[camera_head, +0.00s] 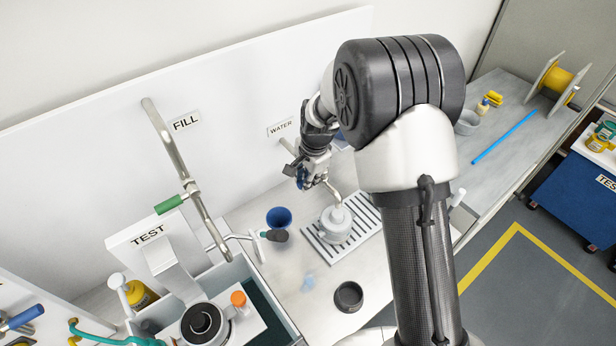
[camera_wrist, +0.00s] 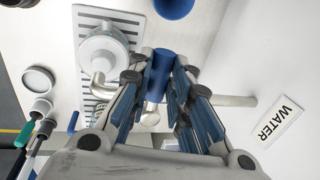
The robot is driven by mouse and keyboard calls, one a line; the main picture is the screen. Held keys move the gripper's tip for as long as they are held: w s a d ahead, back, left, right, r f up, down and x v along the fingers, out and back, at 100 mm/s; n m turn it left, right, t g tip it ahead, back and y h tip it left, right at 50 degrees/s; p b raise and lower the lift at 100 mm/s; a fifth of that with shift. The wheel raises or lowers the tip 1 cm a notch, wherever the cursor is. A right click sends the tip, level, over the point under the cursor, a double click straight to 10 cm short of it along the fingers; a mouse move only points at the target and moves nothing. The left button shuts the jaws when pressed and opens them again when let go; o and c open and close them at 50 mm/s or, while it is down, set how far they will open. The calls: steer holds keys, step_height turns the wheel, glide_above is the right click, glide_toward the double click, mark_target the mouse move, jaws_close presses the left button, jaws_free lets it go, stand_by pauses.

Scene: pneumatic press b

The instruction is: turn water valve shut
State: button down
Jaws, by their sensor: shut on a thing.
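My gripper (camera_head: 306,178) is at the water tap on the white back panel, below the WATER label (camera_head: 281,128). In the wrist view its blue-padded fingers (camera_wrist: 160,88) are shut on the blue valve handle (camera_wrist: 160,70), one on each side. The handle's end sticks out beyond the fingers. The water pipe (camera_wrist: 235,101) runs from the tap to the panel, and the WATER label (camera_wrist: 279,122) is at the right. The spout (camera_head: 333,191) bends down over a white vessel (camera_head: 336,222). The valve body is mostly hidden by my fingers.
The vessel stands on a slatted drain grate (camera_head: 362,213). A blue cup (camera_head: 279,217) and a dark round cup (camera_head: 349,296) are on the counter nearby. The counter is open at the right beside a blue rod (camera_head: 504,137).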

steer(key=c, duration=1.5)
jaws_free()
steer(key=shift+o, duration=0.2)
step_height(320, 180, up, 12)
steer(key=s+d, duration=0.1)
steer(key=s, duration=0.1)
steer(key=shift+d, duration=0.15)
steer(key=shift+f, duration=0.1)
